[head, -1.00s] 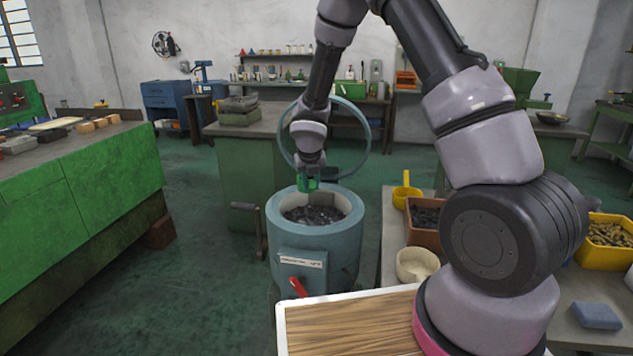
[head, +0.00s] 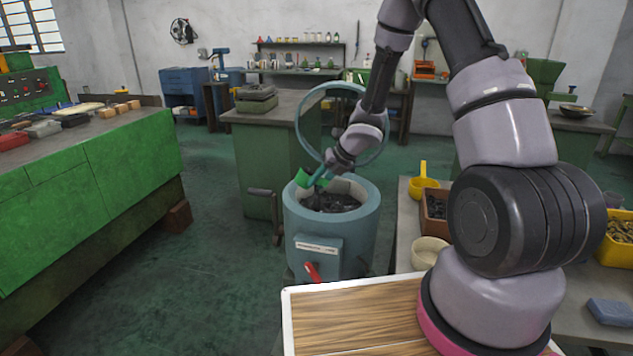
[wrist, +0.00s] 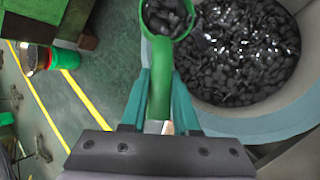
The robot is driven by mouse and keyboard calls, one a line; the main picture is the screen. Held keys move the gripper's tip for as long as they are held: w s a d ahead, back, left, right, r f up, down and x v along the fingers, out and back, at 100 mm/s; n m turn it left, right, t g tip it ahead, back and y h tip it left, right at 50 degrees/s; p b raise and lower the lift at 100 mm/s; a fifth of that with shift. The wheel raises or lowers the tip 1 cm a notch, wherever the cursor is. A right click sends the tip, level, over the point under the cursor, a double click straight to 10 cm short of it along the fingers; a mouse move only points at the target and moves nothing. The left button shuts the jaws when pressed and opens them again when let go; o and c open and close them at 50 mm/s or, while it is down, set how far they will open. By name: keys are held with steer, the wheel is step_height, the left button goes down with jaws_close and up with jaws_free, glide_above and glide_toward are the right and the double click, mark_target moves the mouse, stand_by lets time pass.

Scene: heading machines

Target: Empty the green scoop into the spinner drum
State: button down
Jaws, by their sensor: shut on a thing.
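The green scoop (head: 311,181) is held over the left part of the drum opening in the head view and looks tilted. In the wrist view its bowl (wrist: 165,36) still holds small dark pieces. My gripper (head: 325,176) is shut on the scoop's handle; the wrist view shows the handle between the teal fingers (wrist: 160,92). The spinner drum (head: 357,235) is a blue-grey round tub, open at the top, with many dark pieces inside. Its pale inner wall and rim (wrist: 262,125) show at the right in the wrist view.
A round teal hoop (head: 302,122) stands upright behind the drum. A red handle (head: 313,272) is on its front. A bench at right bears a yellow scoop (head: 424,184), a cream bowl (head: 429,252) and a bin of dark pieces. A green machine (head: 95,190) stands left; the floor between is clear.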

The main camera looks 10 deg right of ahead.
steer(key=d+y, duration=0.1)
steer(key=y, duration=0.1)
steer(key=d+f+m+y, duration=0.1)
steer(key=y, duration=0.1)
steer(key=shift+w+f, duration=0.15)
steer(key=y, duration=0.2)
steer(key=d+f+m+y, duration=0.1)
steer(key=f+y, duration=0.1)
steer(key=y, duration=0.1)
steer(key=shift+w+d+m+y, duration=0.1)
steer(key=shift+d+m+y, duration=0.05)
steer(key=shift+m+y, duration=0.15)
stand_by(0.4)
